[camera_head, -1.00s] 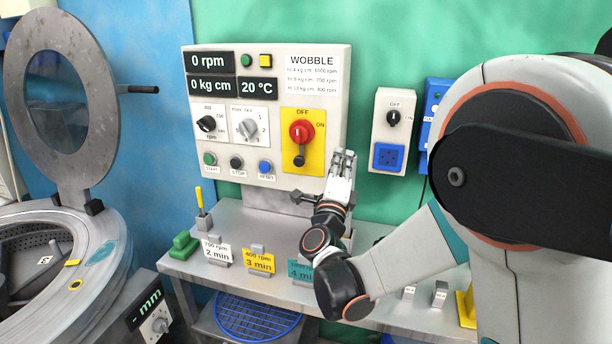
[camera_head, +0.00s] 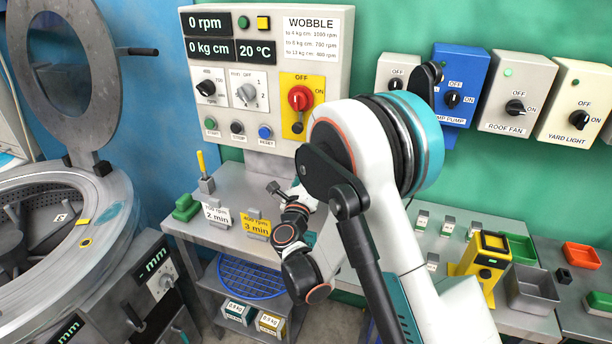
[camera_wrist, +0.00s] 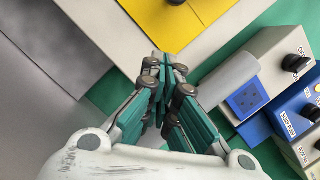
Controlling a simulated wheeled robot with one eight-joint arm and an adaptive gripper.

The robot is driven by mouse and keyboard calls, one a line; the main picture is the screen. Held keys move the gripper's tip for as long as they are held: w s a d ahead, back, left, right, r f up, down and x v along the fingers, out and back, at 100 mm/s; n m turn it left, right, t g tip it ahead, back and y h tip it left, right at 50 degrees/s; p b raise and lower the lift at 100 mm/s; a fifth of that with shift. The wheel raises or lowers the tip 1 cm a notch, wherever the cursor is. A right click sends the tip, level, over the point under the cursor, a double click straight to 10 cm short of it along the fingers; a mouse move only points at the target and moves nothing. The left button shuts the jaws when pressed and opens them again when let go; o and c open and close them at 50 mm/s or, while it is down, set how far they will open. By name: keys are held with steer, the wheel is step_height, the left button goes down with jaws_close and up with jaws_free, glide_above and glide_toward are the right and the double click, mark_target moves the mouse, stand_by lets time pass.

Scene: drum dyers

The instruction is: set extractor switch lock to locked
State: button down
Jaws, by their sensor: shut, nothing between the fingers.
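The red rotary switch (camera_head: 300,98) sits on a yellow plate (camera_head: 316,84) marked OFF and ON, on the white control panel. A dark lock piece (camera_head: 297,127) hangs below the red knob, pointing down; its fine state is too small to read. The yellow plate also shows at the top of the wrist view (camera_wrist: 190,22), with a dark round part (camera_wrist: 175,2) cut off by the edge. My gripper (camera_wrist: 166,60) is shut and empty, its fingertips below the plate in that picture.
Blue pump (camera_head: 462,80), roof fan (camera_head: 515,90) and yard light (camera_head: 577,100) switch boxes line the wall. A steel bench (camera_head: 235,240) with tags is below the panel. The open drum (camera_head: 60,215) stands left.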

steer(key=w+a+r+b, duration=0.1)
steer(key=w+r, duration=0.3)
steer(key=shift+w+a+b, duration=0.2)
steer(key=shift+w+b, duration=0.1)
steer(key=shift+w, duration=0.1)
